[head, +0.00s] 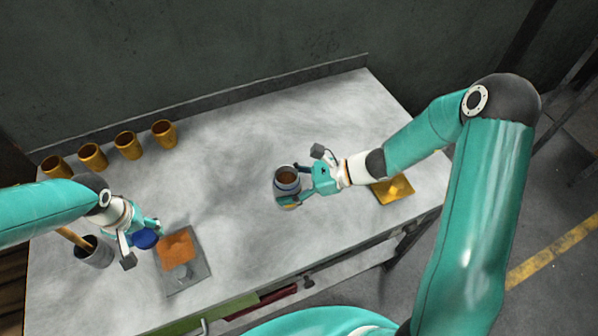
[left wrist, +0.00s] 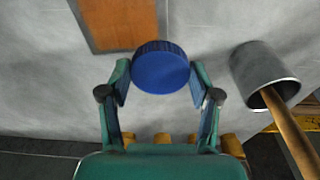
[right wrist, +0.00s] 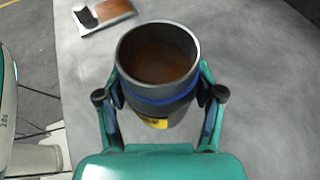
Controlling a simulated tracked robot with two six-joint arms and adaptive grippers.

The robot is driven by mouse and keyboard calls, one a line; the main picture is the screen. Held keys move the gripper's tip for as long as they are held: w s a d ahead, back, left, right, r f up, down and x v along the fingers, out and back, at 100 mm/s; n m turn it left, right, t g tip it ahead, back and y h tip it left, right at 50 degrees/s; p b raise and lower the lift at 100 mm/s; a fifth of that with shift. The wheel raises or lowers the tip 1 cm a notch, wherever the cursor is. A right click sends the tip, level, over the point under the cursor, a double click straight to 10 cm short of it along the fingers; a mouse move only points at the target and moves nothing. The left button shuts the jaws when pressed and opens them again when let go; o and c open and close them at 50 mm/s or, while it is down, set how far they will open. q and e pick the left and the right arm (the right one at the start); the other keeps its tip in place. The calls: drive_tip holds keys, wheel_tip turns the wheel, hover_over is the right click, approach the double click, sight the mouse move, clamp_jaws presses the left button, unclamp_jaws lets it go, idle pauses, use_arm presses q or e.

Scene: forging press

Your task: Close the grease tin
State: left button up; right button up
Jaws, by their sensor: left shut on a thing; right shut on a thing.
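The grease tin (head: 288,182) is a dark grey open cylinder with a blue band and brown contents. In the right wrist view the tin (right wrist: 158,75) is upright between the fingers of my right gripper (right wrist: 160,105), which is shut on it. In the head view my right gripper (head: 302,186) reaches it from the right. The blue ridged lid (left wrist: 161,68) is between the fingertips of my left gripper (left wrist: 160,80), which is shut on it. In the head view the lid (head: 145,238) is at the lower left, well apart from the tin. The tin's mouth is uncovered.
Several yellow-brown cups (head: 128,145) stand along the back left edge. A grey pot with a wooden handle (head: 97,252) is near my left gripper. A grey plate with an orange block (head: 177,248) lies beside the lid. A yellow plate (head: 392,189) lies at right. The table's middle is clear.

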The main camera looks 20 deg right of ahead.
drive_tip(key=a+n+g, duration=0.2)
drive_tip(key=a, duration=0.1)
drive_tip(key=w+a+f+n+g, duration=0.1)
drive_tip(key=a+n+g, duration=0.1)
drive_tip(key=a, duration=0.2)
drive_tip(key=a+n+g+y, duration=0.1)
drive_tip(key=a+g, duration=0.1)
drive_tip(key=a, duration=0.1)
drive_tip(key=shift+w+a+f+n+g, duration=0.2)
drive_tip(key=shift+a+n+g, duration=0.1)
drive_tip(key=shift+a+n, duration=0.1)
